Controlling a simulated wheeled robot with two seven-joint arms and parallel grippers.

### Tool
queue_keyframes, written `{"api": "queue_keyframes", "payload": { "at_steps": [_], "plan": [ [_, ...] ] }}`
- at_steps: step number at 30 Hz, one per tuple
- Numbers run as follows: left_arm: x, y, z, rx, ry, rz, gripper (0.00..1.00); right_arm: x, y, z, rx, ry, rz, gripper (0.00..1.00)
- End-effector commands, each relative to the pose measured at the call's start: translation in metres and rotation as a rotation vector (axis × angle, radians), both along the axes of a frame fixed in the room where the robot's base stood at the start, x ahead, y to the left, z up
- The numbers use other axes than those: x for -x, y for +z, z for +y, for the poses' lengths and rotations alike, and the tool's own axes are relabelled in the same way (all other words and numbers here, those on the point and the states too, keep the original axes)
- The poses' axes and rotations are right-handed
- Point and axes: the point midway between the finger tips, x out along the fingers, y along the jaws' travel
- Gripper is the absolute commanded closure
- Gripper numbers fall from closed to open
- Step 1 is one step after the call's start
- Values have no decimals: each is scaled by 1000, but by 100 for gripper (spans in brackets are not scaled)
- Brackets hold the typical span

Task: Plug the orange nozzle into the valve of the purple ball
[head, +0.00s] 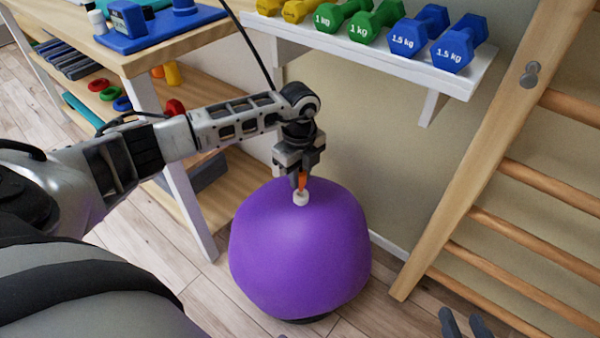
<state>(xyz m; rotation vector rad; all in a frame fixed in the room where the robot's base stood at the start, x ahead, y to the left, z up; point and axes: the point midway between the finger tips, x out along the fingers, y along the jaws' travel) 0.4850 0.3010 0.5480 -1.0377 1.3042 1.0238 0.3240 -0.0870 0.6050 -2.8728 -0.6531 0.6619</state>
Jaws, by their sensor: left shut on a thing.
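The purple ball (300,250) rests on a dark base on the floor, slightly soft-sided in shape. Its white valve (301,198) sticks up from the top. My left gripper (301,178) points down straight above the valve and is shut on the orange nozzle (302,181). The nozzle's lower end meets the valve in the picture; I cannot tell whether it is inside it or just above. The gripper fingers hide part of the nozzle. My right gripper (464,325) shows only as two dark fingers, apart and empty, at the bottom right edge.
A wooden bench (165,55) with shelves stands at left, close to my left arm. A white wall shelf (385,65) with several dumbbells is behind. Wooden wall bars (480,150) stand at right. A black hose (250,45) hangs down toward my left gripper.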

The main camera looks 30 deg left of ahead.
Motion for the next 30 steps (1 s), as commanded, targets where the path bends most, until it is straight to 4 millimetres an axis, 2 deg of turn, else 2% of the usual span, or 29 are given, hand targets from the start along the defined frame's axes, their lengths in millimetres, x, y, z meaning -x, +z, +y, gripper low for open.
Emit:
{"api": "queue_keyframes", "payload": {
  "at_steps": [30],
  "plan": [
    [0, -16, 0, 0, -1, -1, 98, 0, -10, 0, 0, 0, 0, 64]
  ]
}}
